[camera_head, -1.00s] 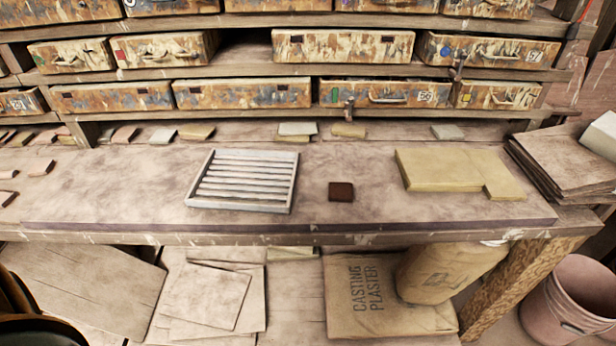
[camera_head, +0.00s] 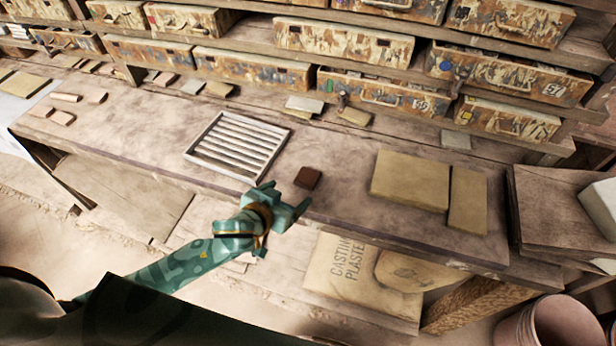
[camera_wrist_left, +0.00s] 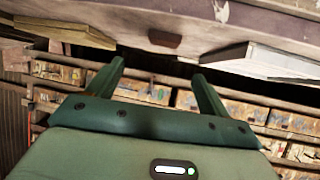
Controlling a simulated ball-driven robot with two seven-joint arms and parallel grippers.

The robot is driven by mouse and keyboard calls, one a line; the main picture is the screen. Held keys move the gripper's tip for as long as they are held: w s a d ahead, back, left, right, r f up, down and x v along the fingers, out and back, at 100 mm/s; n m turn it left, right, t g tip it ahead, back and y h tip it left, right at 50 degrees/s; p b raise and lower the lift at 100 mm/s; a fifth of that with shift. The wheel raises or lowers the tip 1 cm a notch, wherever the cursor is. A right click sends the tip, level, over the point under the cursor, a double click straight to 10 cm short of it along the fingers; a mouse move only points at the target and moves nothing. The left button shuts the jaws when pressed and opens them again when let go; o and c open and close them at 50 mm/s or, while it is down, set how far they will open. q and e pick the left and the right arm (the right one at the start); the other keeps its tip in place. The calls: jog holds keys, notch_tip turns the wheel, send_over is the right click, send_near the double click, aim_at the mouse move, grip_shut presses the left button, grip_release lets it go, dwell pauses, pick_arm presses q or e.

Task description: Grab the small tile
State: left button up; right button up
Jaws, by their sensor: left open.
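The small tile (camera_head: 307,178) is dark reddish brown and lies flat on the workbench, between the slatted rack and the tan slabs. My left gripper (camera_head: 287,199) is open and empty at the bench's front edge, just short of the tile. In the left wrist view the tile (camera_wrist_left: 165,39) shows beyond the gap between the two open fingers (camera_wrist_left: 158,68), apart from them. My right gripper is not in view.
The white slatted rack (camera_head: 238,145) lies left of the tile. Two tan slabs (camera_head: 410,179) lie to its right. Several loose tiles line the back, below drawers (camera_head: 383,94). Bench (camera_head: 130,125) has free room at left. A plaster bag (camera_head: 345,265) is below.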

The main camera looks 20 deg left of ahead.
pick_arm(q)
jog(key=b, duration=0.1)
send_near(307, 178)
jog(key=shift+x, duration=1.1)
jog(key=shift+w+d, duration=0.2)
jog(key=shift+d, duration=0.1)
jog(key=x, duration=0.1)
jog(key=b+x, duration=0.1)
jog(key=x, duration=0.2)
jog(key=shift+w+a+f+b, duration=0.2)
jog(key=shift+f+b, duration=0.1)
jog(key=shift+f, duration=0.1)
jog(key=shift+w+d+f, duration=0.15)
jog(key=shift+w, duration=0.2)
jog(key=shift+s, duration=0.1)
jog(key=shift+c, duration=1)
jog(key=c, duration=0.9)
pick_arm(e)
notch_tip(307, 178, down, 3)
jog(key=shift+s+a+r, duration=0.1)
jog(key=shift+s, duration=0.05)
